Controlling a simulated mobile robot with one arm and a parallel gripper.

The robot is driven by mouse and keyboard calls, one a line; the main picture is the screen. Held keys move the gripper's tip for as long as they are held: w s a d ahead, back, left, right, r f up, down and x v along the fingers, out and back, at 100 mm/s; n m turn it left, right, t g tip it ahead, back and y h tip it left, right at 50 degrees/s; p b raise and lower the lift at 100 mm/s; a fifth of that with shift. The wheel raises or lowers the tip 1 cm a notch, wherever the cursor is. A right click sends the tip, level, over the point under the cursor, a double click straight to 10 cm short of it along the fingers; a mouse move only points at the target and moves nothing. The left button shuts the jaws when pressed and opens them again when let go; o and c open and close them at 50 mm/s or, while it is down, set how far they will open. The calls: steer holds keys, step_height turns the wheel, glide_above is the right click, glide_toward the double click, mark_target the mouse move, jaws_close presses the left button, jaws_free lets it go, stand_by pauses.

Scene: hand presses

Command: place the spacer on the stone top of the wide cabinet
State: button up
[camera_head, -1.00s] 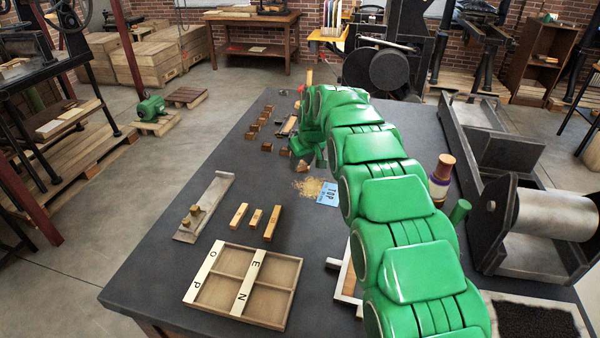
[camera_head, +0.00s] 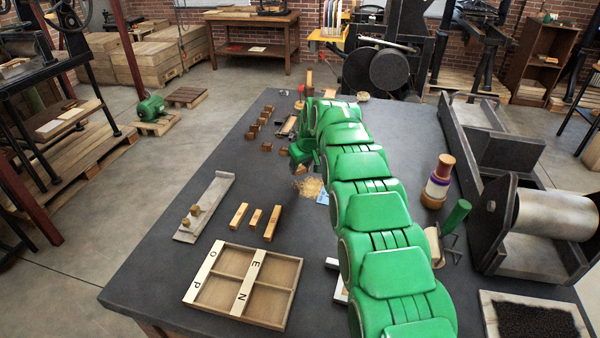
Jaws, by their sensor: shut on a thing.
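My gripper (camera_head: 301,166) is in the middle of the view, low over the grey top, at the end of my green arm. It is small and partly hidden by my wrist. Its jaws are shut on a small brownish thing, taken as the spacer, which I can barely make out. I cannot tell whether it touches the top. The dark grey stone top (camera_head: 150,262) of the wide cabinet fills the middle of the view. Three short wooden bars (camera_head: 256,218) lie on it left of my arm.
A divided wooden tray (camera_head: 283,315) with lettered strips lies near the front. A grey metal galley (camera_head: 225,187) holds small blocks. Several small brown blocks (camera_head: 252,135) stand farther back. A wooden-topped jar (camera_head: 437,182) and a roller press (camera_head: 540,213) stand right. The top's left front is clear.

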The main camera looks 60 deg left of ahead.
mark_target(301, 170)
steer(key=shift+f, duration=1.35)
steer(key=shift+f, duration=0.15)
steer(key=o, duration=0.7)
steer(key=shift+v, duration=6.15)
steer(key=shift+a, duration=0.1)
